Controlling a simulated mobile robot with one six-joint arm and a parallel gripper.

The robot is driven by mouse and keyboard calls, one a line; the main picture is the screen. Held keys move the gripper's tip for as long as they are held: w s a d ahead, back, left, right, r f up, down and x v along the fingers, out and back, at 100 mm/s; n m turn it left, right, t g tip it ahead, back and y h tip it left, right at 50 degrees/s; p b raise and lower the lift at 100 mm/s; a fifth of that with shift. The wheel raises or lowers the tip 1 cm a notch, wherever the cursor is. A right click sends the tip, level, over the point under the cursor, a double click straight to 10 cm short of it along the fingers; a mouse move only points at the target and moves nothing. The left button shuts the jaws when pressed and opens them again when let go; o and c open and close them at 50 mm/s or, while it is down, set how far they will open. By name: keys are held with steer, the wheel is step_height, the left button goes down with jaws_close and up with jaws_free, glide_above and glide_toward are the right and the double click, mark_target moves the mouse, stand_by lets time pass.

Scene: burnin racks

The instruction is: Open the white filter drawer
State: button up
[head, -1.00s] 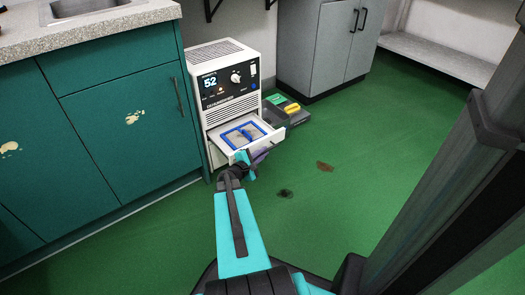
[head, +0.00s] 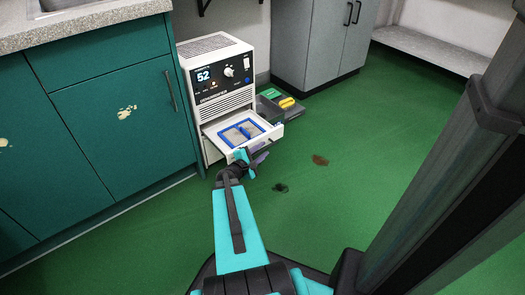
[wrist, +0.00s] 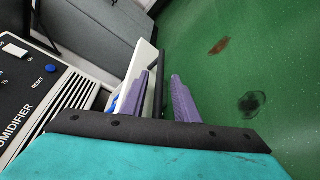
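The white filter drawer (head: 212,140) stands pulled out from the lower front of the white dehumidifier (head: 205,105). A blue-framed filter (head: 242,131) lies in it. My gripper (head: 257,158) is at the drawer's front in the head view. In the wrist view my gripper (wrist: 163,92) has its two purple fingers apart, with the dark bar handle (wrist: 161,75) between them. Some gap shows beside the bar, so the fingers look open around it rather than closed on it. The drawer front (wrist: 143,62) is partly hidden behind the left finger.
Teal cabinets (head: 90,120) with a counter stand left of the dehumidifier. A dark toolbox (head: 287,104) with green and yellow items sits on the floor behind the drawer. A grey cabinet (head: 310,40) is at the back. The green floor to the right is mostly clear, with two dark stains.

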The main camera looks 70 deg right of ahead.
steer(key=shift+a, duration=0.15)
steer(key=shift+w+a+r, duration=0.1)
steer(key=shift+a, duration=0.1)
steer(key=p+v, duration=0.7)
steer(key=v, duration=0.6)
stand_by(0.4)
